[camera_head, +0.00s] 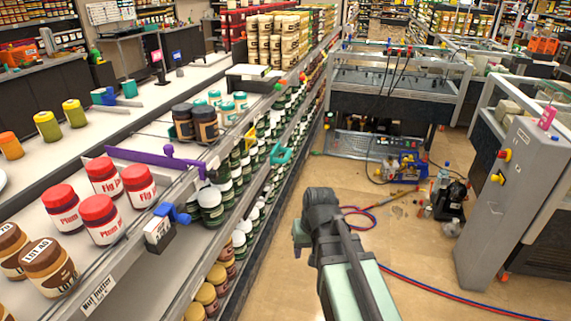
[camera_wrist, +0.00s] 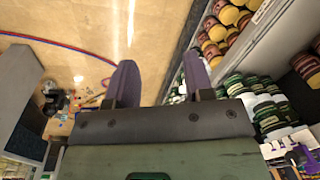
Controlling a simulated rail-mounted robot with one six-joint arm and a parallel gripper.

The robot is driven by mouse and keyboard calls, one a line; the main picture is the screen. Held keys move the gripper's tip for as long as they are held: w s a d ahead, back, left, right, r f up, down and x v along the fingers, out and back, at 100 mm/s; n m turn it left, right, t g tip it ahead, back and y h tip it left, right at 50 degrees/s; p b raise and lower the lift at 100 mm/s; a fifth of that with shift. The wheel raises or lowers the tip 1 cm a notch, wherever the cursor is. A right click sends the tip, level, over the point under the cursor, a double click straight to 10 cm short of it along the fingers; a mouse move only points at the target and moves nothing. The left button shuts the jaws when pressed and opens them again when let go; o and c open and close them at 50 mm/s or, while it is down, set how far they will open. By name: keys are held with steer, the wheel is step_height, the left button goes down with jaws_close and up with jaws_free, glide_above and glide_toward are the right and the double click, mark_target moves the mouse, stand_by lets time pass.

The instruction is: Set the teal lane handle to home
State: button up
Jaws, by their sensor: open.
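My arm hides most of the gripper there. In the wrist view, the two purple-grey fingers of my gripper (camera_wrist: 160,82) are spread with nothing between them. I cannot make out the teal handle in the wrist view.
A purple handle (camera_head: 160,160), a blue handle (camera_head: 173,213) and a yellow handle (camera_head: 249,137) stick out along the same shelf. Red-lidded jars (camera_head: 103,220) stand on top. A grey cabinet (camera_head: 505,195) stands right. A hose (camera_head: 440,290) crosses the floor.

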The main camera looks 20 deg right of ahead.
steer(key=w+d+f+m+t+y+b, duration=0.1)
steer(key=w+d+t+y+b, duration=0.15)
steer(key=w, duration=0.55)
steer(key=w+d+f+m+t+y+b, duration=0.1)
steer(key=w+d+f+m+t+y, duration=0.15)
steer(key=w, duration=0.55)
steer(key=m+t+y, duration=0.3)
steer(key=m+t, duration=0.2)
steer(key=t, duration=0.3)
glide_toward(287, 157)
steer(key=w+d, duration=0.1)
steer(key=b+x, duration=0.1)
steer(key=x, duration=0.6)
steer(key=b+x, duration=0.1)
steer(key=x, duration=0.3)
steer(key=shift+d+f+b, duration=0.1)
steer(key=shift+f+b, duration=0.25)
steer(key=shift+f, duration=0.05)
jaws_close()
